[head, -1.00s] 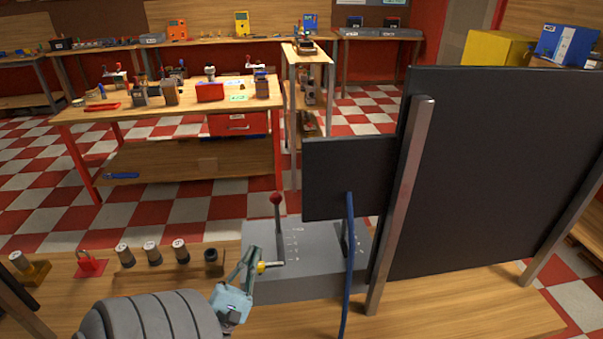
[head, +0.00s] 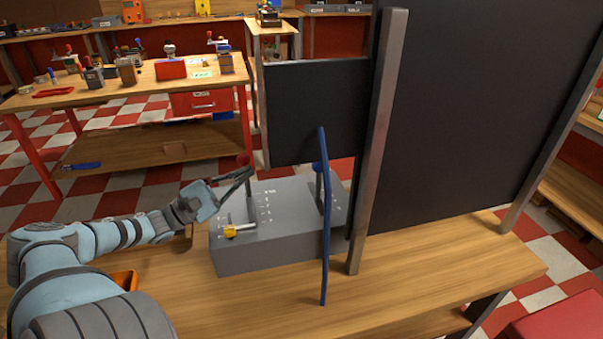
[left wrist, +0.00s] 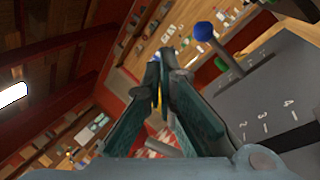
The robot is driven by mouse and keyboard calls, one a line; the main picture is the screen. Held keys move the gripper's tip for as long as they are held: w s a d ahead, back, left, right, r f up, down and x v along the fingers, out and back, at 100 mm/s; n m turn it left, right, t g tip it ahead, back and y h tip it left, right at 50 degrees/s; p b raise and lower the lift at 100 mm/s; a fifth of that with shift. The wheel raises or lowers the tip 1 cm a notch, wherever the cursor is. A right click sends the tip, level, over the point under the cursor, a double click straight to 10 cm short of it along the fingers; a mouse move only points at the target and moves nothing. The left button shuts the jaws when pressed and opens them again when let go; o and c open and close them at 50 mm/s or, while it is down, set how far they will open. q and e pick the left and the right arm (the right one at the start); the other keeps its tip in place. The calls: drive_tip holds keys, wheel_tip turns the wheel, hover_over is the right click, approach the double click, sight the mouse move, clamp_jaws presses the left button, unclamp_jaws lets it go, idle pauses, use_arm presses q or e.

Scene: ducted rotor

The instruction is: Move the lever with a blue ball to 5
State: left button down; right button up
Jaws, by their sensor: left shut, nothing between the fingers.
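The grey lever box (head: 228,262) stands on the wooden bench, with white numbers on its faces. In the left wrist view a lever with a blue ball (left wrist: 203,31) rises from the box, and a green ball (left wrist: 221,63) is close to it. A yellow-ended lever (head: 230,232) is at the front left. My right gripper is out of view.
A small black panel (head: 315,110) and a large black panel (head: 470,110) on metal posts stand over the box's right side. A blue curved strip (head: 324,230) rises before the box. The bench front (head: 420,285) is clear.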

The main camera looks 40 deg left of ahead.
sight(319, 180)
use_arm(q)
drive_tip(key=w+m+g, duration=0.1)
drive_tip(key=w+f+m+g+b, duration=0.1)
drive_tip(key=w+m+g, duration=0.1)
drive_tip(key=w+m+g+h+b, duration=0.1)
drive_tip(key=w+g, duration=0.1)
drive_tip(key=shift+d+f+m, duration=0.2)
drive_tip(key=shift+d+m, duration=0.1)
drive_tip(key=shift+h, duration=0.3)
drive_tip(key=b+x, duration=0.2)
drive_tip(key=b, duration=0.1)
drive_tip(key=b+x, duration=0.5)
drive_tip(key=b, duration=0.1)
drive_tip(key=shift+w+d+f+b, duration=0.1)
drive_tip(key=shift+d+f+b, duration=0.05)
drive_tip(key=shift+f+b, duration=0.25)
drive_tip(key=shift+w+d+r+b, duration=0.15)
drive_tip(key=shift+w+d+b, duration=0.2)
drive_tip(key=shift+w, duration=0.15)
drive_tip(key=shift+w+d+r+b, duration=0.2)
drive_tip(key=shift+w+d+b, duration=0.1)
drive_tip(key=shift+w, duration=0.2)
drive_tip(key=shift+r, duration=0.1)
